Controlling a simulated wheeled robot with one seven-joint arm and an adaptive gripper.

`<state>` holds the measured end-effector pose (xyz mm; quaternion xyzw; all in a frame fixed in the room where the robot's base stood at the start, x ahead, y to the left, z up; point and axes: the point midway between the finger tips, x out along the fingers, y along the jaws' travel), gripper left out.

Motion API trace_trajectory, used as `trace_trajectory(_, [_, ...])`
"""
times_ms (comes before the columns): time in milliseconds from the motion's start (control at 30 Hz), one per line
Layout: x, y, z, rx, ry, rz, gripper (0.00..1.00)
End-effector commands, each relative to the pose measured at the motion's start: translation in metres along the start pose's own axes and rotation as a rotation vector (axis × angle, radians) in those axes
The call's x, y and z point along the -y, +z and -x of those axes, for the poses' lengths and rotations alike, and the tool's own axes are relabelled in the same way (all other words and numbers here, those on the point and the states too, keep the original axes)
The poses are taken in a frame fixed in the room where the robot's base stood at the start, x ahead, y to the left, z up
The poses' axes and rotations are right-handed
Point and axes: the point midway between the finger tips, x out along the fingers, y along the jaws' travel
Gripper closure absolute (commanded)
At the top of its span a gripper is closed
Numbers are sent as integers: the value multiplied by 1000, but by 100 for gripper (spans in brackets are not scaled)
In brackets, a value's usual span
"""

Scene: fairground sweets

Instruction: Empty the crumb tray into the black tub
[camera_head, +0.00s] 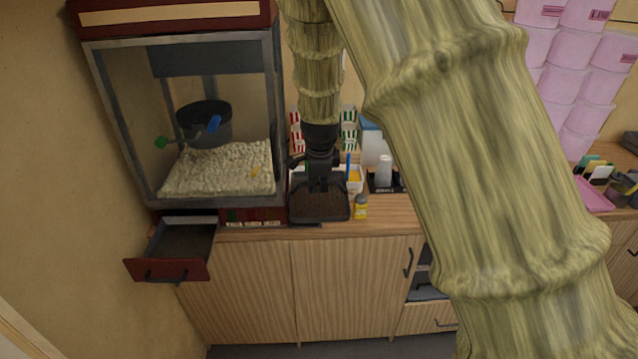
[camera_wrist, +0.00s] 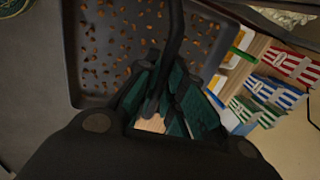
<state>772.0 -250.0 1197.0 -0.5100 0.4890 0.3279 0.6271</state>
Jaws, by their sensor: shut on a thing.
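A dark, shallow tray with brown crumbs (camera_head: 318,206) is at the counter's front edge, right of the popcorn machine. I take it for the crumb tray. The wrist view shows its dark floor (camera_wrist: 115,65) scattered with brown bits. My gripper (camera_head: 320,170) is above it, pointing down and shut on a black bar that looks like its handle (camera_wrist: 174,45). I cannot tell whether the tray touches the counter. I cannot pick out a separate black tub for sure; my arm hides part of the counter.
The popcorn machine (camera_head: 92,85) stands left, with popcorn and a black kettle (camera_head: 205,125) inside. Its red-fronted drawer (camera_head: 168,270) sticks out below. A small yellow bottle (camera_head: 361,208) stands close right of the tray. Striped cartons (camera_head: 349,130) stand behind. Pink tubs (camera_head: 565,85) are stacked far right.

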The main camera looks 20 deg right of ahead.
Motion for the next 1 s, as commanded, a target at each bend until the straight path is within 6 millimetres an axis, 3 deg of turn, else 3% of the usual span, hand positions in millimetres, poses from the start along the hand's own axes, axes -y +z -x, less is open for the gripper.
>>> trace_trajectory(1000, [79,0,-65,0,-512,3,100])
